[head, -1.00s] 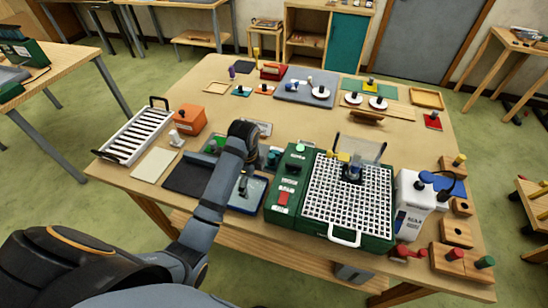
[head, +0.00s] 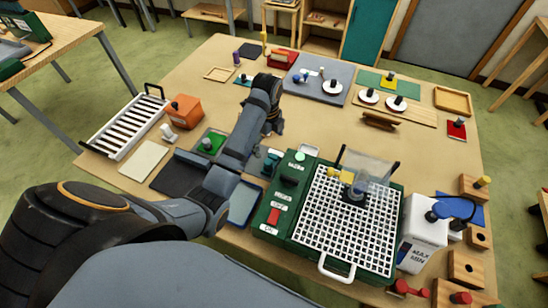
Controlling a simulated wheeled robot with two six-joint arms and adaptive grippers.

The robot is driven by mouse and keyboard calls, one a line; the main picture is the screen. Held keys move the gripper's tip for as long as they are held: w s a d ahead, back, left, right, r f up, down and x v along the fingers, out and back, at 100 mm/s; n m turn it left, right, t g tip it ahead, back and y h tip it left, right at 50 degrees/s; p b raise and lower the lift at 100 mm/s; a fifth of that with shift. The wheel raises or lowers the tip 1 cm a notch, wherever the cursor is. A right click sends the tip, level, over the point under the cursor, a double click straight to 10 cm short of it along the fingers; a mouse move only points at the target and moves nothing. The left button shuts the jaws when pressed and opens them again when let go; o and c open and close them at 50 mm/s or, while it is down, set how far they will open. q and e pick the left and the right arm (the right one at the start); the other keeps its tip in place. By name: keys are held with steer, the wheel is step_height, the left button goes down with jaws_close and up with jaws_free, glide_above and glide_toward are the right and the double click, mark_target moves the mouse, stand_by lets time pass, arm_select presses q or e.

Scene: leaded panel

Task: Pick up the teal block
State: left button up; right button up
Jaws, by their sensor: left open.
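A small teal piece with a dark knob (head: 242,80) lies on the table's far left part, left of my left arm's raised wrist. A second teal-coloured object (head: 271,160) stands just left of the green grid-topped machine; I cannot tell which of the two is the teal block. My left gripper (head: 274,130) points down beside my forearm, above the middle of the table, a little beyond the second teal object. It is open, with nothing seen between its fingers; the forearm partly hides it. My right gripper is out of view.
The green machine (head: 345,215) with a white grid fills the front right. A white bottle (head: 422,232) stands right of it. A slotted rack (head: 125,128) and orange box (head: 184,110) stand left. A grey board (head: 318,84) lies beyond.

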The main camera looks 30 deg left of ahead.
mark_target(271, 161)
arm_select(q)
steer(key=f+b, duration=0.2)
steer(key=f, duration=0.1)
steer(key=shift+s+b, duration=0.35)
steer(key=shift+s, duration=0.05)
steer(key=shift+w+f+b, duration=0.1)
steer(key=shift+f+b, duration=0.45)
steer(key=shift+f, duration=0.25)
steer(key=shift+w+d+f+p, duration=0.2)
steer(key=shift+w+f+p, duration=0.2)
steer(key=shift+f, duration=0.2)
steer(key=shift+s+d+f+p, duration=0.1)
steer(key=shift+f+p, duration=0.2)
steer(key=shift+f, duration=0.35)
steer(key=shift+s+d+f+p, duration=0.1)
steer(key=shift+f+p, duration=0.2)
steer(key=shift+f, duration=0.3)
steer(key=shift+w+f, duration=0.1)
steer(key=shift+f, duration=0.75)
steer(key=shift+w+f, duration=0.1)
steer(key=c, duration=1.2)
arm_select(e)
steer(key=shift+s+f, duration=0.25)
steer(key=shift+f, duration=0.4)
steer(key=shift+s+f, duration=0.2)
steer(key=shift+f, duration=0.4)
